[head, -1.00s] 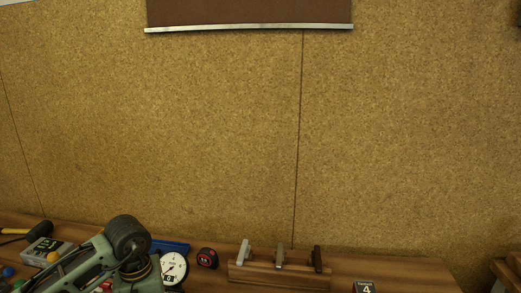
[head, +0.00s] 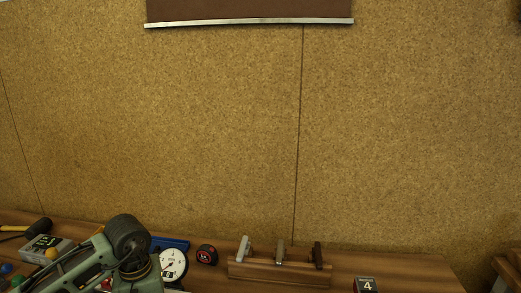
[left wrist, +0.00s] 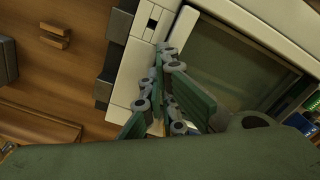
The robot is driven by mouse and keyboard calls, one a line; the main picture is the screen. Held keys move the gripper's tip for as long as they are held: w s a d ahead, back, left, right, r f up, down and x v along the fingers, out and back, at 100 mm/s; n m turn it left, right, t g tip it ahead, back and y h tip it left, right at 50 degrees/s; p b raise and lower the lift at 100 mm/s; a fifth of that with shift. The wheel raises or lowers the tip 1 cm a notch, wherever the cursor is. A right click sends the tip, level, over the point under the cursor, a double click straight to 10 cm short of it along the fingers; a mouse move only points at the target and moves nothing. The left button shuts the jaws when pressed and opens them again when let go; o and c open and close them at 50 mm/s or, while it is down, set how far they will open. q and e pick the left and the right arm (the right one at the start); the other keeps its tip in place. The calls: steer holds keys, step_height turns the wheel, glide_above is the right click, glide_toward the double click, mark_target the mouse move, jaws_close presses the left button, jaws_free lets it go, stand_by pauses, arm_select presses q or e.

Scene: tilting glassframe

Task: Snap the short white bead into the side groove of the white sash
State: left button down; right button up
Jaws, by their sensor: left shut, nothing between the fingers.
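In the left wrist view, my left gripper (left wrist: 163,62) is shut with nothing between its fingers. Its fingertips are in front of a white frame around a dark greenish pane (left wrist: 232,62), which looks like the white sash. I cannot tell whether the fingertips touch it. A pale strip with dark slots (left wrist: 128,75) runs along the left side of the pane. I cannot make out the short white bead or the side groove. The head view shows my left arm at lower left, but not its gripper. My right gripper is in neither current view.
The head view shows a wooden bench with a dial gauge (head: 173,265), a tape measure (head: 207,255), a wooden rack (head: 279,272) and a number block (head: 365,285). A mallet (head: 40,228) lies far left. A cork wall (head: 200,130) stands behind.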

stand_by(0.3)
arm_select(q)
steer(key=shift+r+p, duration=1.3)
steer(key=shift+r, duration=2.15)
steer(key=shift+p, duration=0.3)
